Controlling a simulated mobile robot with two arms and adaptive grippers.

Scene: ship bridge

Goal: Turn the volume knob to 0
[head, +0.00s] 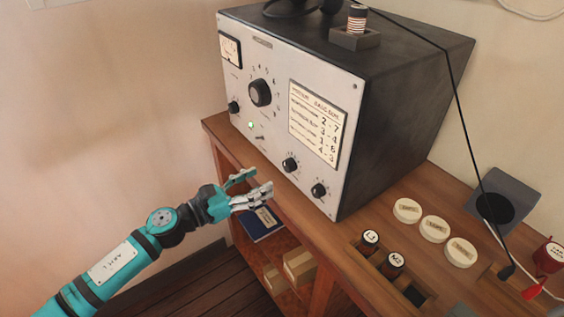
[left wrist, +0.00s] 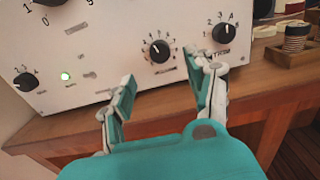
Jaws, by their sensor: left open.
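The radio unit (head: 330,110) is a dark box with a pale front panel on a wooden desk. Its panel has a large black knob (head: 260,92), a small left knob (head: 234,107), and two small lower knobs, one (head: 290,164) left of the other (head: 319,190). In the left wrist view these two lower knobs (left wrist: 160,50) (left wrist: 226,33) have white pointer lines aimed roughly upward and numbered scales. My left gripper (head: 260,182) is open and empty, in front of the panel's lower edge, apart from the knobs. My right gripper is not in view.
A green lamp (head: 251,125) and toggle switch (head: 260,137) sit on the panel. Labelled cylinders (head: 370,238) and pale discs (head: 433,229) stand on the desk (head: 385,205) to the right. A shelf below holds a blue book (head: 260,225) and boxes (head: 300,265).

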